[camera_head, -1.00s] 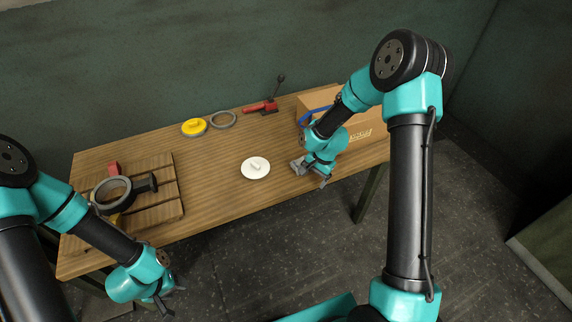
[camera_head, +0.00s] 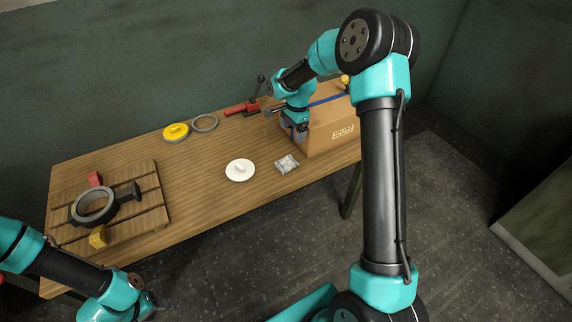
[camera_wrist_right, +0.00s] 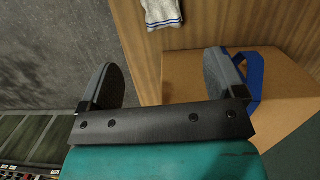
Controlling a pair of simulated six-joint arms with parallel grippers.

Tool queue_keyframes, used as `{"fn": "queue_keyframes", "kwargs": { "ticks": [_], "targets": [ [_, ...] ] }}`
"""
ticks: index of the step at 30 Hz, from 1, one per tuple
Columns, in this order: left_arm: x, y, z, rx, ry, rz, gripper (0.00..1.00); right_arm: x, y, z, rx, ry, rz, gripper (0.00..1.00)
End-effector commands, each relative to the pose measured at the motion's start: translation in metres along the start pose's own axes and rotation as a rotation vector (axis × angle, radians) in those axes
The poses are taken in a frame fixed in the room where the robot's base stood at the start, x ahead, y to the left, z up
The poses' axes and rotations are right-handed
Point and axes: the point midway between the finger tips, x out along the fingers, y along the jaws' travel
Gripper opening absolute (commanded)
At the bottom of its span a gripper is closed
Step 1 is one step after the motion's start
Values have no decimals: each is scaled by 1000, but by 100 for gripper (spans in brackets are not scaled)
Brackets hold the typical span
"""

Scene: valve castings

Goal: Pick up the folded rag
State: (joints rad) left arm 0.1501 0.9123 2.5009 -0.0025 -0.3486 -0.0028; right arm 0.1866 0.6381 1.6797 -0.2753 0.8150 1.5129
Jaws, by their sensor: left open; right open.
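The folded rag (camera_head: 286,164) is a small whitish-grey bundle lying on the wooden table, right of a white round piece. It also shows at the top of the right wrist view (camera_wrist_right: 163,11), partly cut off by the frame edge. My right gripper (camera_head: 299,136) is open and empty, beside the cardboard box and behind the rag, apart from it. In the right wrist view its two spread fingers (camera_wrist_right: 166,72) stand short of the rag. My left gripper (camera_head: 152,307) is open, low at the bottom left, off the table's front edge.
The cardboard box (camera_head: 331,131) with a blue strap stands right of the rag, close to my right gripper. The white round piece (camera_head: 240,170), yellow disc (camera_head: 176,132), grey ring (camera_head: 204,122) and red clamp (camera_head: 243,108) lie leftward. A slatted board (camera_head: 152,187) holds a ring-shaped casting (camera_head: 94,205).

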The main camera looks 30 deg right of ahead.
Motion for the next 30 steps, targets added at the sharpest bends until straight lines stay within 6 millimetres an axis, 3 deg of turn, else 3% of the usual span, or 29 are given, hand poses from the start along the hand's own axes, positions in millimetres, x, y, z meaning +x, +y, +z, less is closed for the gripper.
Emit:
{"fn": "queue_keyframes", "kwargs": {
  "ticks": [18,30],
  "targets": [
    [0,0,0,0,0,0,48,100,0,0,-1,-1,2,88],
    [0,0,0,0,0,0,48,106,0,0,-1,0,-1,88]
  ]
}}
